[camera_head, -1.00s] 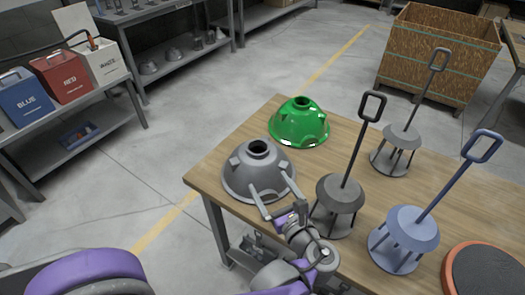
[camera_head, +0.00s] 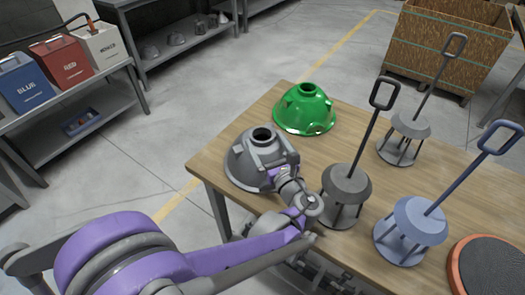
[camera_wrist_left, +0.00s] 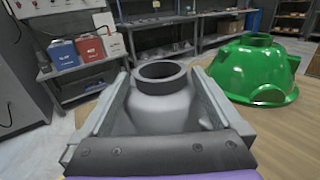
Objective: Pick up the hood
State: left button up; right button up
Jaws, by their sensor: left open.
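The grey hood (camera_head: 239,168), a dome with a dark round opening at its top, stands at the left end of the wooden table (camera_head: 322,165). My left gripper (camera_head: 270,150) is open at the hood's near right side, with its fingers reaching over the dome. In the left wrist view the hood's neck (camera_wrist_left: 161,74) stands between the two spread fingers; whether they touch it I cannot tell. A shiny green hood (camera_head: 304,110) sits behind it, to the right, and also shows in the wrist view (camera_wrist_left: 255,70). My right gripper is not in view.
Grey stands with upright handles (camera_head: 346,182) (camera_head: 408,130) and a blue one (camera_head: 411,225) occupy the table's right part. An orange-rimmed disc (camera_head: 490,268) lies at the near right. Blue, red and white boxes (camera_head: 62,62) stand on a left shelf. A wooden crate (camera_head: 452,45) is behind.

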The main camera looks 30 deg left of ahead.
pick_arm(q)
jog(key=shift+w+a, duration=0.45)
jog(key=shift+a, duration=0.15)
grip_shut()
